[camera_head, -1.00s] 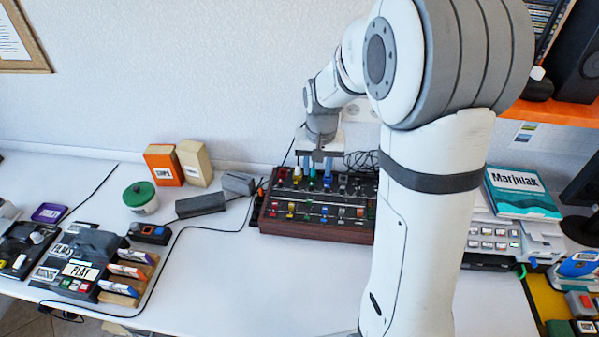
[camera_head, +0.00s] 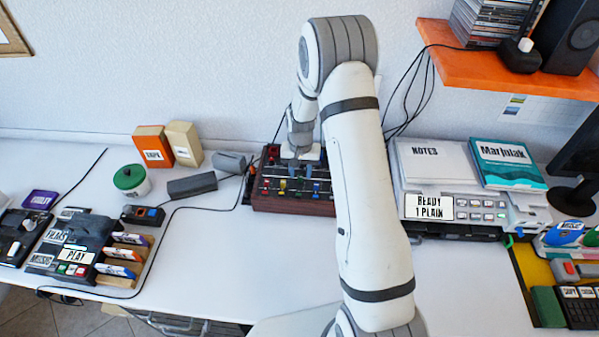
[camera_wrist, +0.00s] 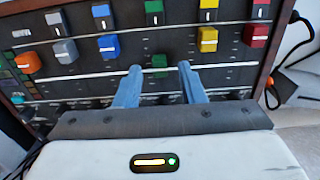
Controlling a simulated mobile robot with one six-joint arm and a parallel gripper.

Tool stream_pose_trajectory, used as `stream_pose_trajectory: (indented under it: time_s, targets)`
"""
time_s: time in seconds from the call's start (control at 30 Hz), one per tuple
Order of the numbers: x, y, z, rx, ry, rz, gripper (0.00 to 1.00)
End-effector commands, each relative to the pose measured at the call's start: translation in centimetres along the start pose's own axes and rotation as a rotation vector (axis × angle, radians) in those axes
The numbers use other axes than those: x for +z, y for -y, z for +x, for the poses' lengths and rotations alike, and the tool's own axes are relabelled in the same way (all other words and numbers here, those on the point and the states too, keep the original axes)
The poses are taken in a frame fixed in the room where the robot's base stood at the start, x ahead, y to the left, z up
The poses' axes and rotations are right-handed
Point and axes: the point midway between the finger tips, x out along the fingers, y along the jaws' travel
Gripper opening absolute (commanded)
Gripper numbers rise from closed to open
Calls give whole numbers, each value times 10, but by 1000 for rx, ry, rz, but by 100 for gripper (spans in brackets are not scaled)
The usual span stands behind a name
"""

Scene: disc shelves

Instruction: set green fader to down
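The mixer (camera_head: 292,206) is a dark panel with a wooden rim. My gripper (camera_wrist: 160,72) is over it, its two blue-grey fingers apart and empty. In the wrist view, the green fader cap (camera_wrist: 159,62) lies in the gap between the fingertips, about level with them or just beyond. No finger visibly touches it. It sits lower in that view than the blue cap (camera_wrist: 109,46) and the yellow cap (camera_wrist: 207,38) beside it. Another green knob (camera_wrist: 154,12) is in the row above. In the head view my gripper hides part of the panel, and I cannot pick out the green fader.
In the wrist view, a red cap (camera_wrist: 255,36) is at right, grey (camera_wrist: 65,50) and orange (camera_wrist: 28,62) caps at left. In the head view, a grey block (camera_head: 192,186) and cables lie left of the mixer; a printer (camera_head: 470,204) stands right. The front table is clear.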

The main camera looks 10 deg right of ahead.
Motion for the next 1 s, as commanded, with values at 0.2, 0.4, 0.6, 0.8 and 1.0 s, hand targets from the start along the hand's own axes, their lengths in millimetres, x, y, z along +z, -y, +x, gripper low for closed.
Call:
stream_pose_trajectory:
  time_s: [0.2, 0.4, 0.6, 0.8, 1.0]
  targets:
    - [0, 0, 13, 0, 0, -1, 36]
    - [0, 0, 14, 0, -1, -1, 36]
    - [0, 1, 14, 0, -1, -2, 22]
    - [0, 1, 14, 0, -1, -2, 6]
    - [0, 1, 13, 0, -1, -2, 0]
